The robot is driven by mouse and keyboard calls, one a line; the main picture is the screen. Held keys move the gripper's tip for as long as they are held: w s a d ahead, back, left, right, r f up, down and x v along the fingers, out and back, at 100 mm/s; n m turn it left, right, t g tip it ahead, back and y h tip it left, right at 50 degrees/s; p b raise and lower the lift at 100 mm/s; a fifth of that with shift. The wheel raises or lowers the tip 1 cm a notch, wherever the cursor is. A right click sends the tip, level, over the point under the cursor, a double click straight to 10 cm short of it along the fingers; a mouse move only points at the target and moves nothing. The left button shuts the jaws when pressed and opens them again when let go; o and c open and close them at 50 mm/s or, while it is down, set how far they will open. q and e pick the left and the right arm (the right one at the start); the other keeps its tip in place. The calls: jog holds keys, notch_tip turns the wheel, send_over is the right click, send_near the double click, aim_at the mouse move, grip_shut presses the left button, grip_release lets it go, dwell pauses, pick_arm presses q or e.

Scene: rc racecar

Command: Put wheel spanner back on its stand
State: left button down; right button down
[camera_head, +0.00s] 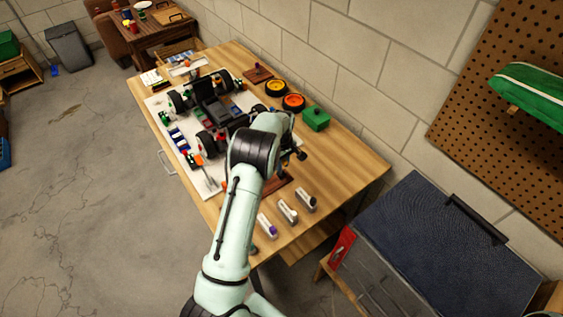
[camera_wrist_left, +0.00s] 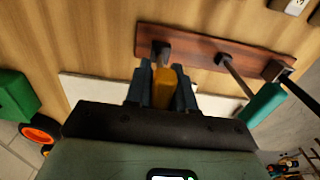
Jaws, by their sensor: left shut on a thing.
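My left gripper (camera_wrist_left: 162,88) is shut on an orange-yellow handle, which I take to be the wheel spanner (camera_wrist_left: 163,84). Its far end is at or just in front of a black holder (camera_wrist_left: 160,49) at the left of a brown wooden stand (camera_wrist_left: 200,43). I cannot tell whether it touches or sits in that holder. A teal-handled tool (camera_wrist_left: 263,103) is at the stand's right part. In the head view my arm hides most of the stand (camera_head: 280,186), and the left gripper (camera_head: 299,154) shows small above the table. My right gripper is not in view.
An RC car (camera_head: 212,104) stands on a white board on the wooden table. Yellow (camera_head: 276,88) and orange (camera_head: 293,102) wheels and a green box (camera_head: 316,118) lie near the wall. Small white devices (camera_head: 288,211) line the near end. A dark-topped cabinet (camera_head: 425,240) stands right.

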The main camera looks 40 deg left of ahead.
pick_arm(q)
jog(key=shift+f, duration=0.85)
jog(key=c, duration=0.9)
grip_release()
notch_tip(320, 180, up, 13)
jog(key=shift+r, duration=0.2)
jog(key=shift+d+f, duration=0.1)
jog(key=shift+d, duration=0.05)
